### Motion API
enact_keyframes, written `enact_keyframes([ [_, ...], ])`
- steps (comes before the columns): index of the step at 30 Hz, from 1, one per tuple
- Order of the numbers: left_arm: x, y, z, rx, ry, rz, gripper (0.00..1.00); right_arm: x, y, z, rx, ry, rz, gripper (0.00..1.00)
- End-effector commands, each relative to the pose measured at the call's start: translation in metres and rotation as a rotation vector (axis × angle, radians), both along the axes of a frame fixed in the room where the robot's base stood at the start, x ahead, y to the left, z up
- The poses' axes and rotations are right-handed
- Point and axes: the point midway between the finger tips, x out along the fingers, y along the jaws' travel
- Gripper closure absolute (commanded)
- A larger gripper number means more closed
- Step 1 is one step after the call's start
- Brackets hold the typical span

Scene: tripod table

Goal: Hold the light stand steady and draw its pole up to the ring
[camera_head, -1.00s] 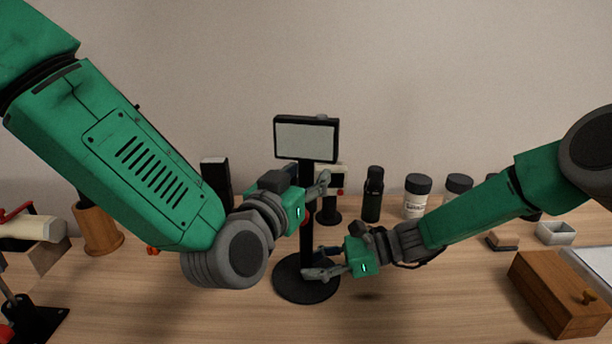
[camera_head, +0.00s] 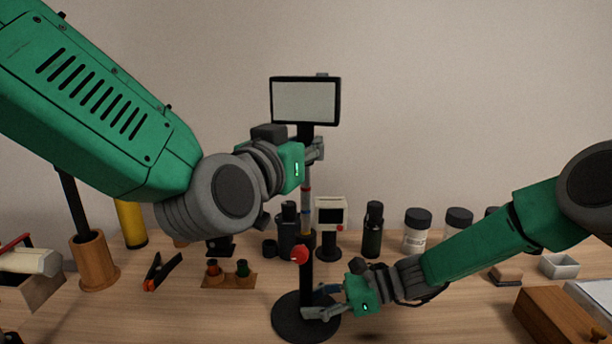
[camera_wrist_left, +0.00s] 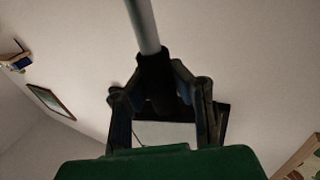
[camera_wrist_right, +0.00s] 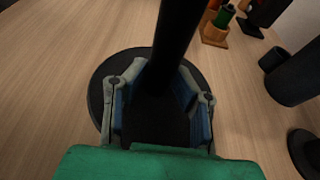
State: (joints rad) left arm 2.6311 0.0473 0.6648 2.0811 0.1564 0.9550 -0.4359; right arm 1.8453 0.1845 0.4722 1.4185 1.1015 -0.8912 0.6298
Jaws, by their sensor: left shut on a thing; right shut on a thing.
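The light stand has a flat lamp panel (camera_head: 305,102), a grey inner pole (camera_head: 306,212), a black lower tube (camera_head: 306,275) and a round black base (camera_head: 290,322) on the table. A red ring (camera_head: 306,188) shows on the grey pole, and a red knob (camera_head: 299,254) sits at the tube's top. My left gripper (camera_head: 316,150) is shut on the black collar below the panel; the left wrist view shows the collar (camera_wrist_left: 153,68) between its fingers. My right gripper (camera_head: 320,303) is shut on the lower tube just above the base; the tube (camera_wrist_right: 176,40) also shows in the right wrist view.
Behind the stand are black bottles (camera_head: 373,230), jars (camera_head: 417,230) and a small white device (camera_head: 330,213). A wooden block with small plugs (camera_head: 228,280) and a clamp (camera_head: 163,272) lie left. A wooden box (camera_head: 565,318) is at the front right.

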Motion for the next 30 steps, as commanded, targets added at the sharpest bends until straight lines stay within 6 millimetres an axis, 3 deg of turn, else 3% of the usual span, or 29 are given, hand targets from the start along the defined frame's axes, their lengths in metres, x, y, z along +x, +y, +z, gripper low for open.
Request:
enact_keyframes([
  [8,0.001,0.001,0.003,-0.002,-0.006,0.002,1.0,0.0,0.0,0.0,0.0,0.001,0.001,0.94],
  [9,0.001,0.001,0.003,-0.002,-0.006,0.002,0.81,-0.001,0.0,0.0,0.0,0.001,0.001,0.94],
  [11,0.001,0.001,0.003,-0.001,-0.005,0.002,0.6,-0.001,0.0,0.0,0.0,0.001,0.001,0.94],
  [12,0.001,0.001,0.003,-0.001,-0.005,0.002,0.57,-0.001,0.0,0.0,0.0,0.001,0.001,0.94],
  [23,-0.004,0.002,0.002,0.0,-0.002,0.001,0.57,-0.001,0.0,0.0,0.0,0.001,0.002,0.94],
  [30,-0.04,0.02,0.002,0.001,-0.002,0.0,0.57,-0.001,0.0,0.0,0.0,0.001,0.002,0.94],
])
